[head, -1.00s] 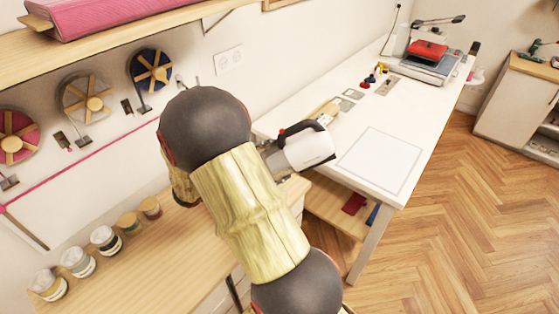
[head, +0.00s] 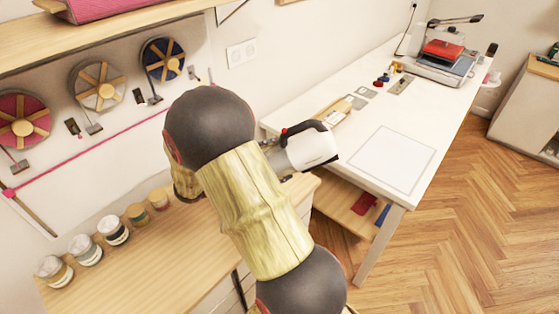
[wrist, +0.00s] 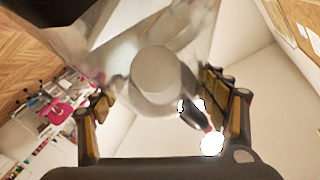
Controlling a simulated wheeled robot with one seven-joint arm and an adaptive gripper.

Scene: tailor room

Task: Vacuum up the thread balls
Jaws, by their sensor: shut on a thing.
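My gripper (wrist: 165,112) is shut on a white handheld vacuum (head: 312,148) with a black handle. In the head view the vacuum is held out past my arm, in front of the near left part of the white table (head: 330,92). In the wrist view the vacuum (wrist: 163,78) lies between the two fingers, close to the camera and partly blurred. My arm hides most of the gripper in the head view. I cannot make out any thread balls in these views.
A wooden counter (head: 150,255) with several small jars stands at the left, below wall-mounted spools (head: 98,85). The table carries a pale square mat (head: 392,160), small items and a red-topped machine (head: 443,55). Open wooden floor (head: 480,215) lies at the right.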

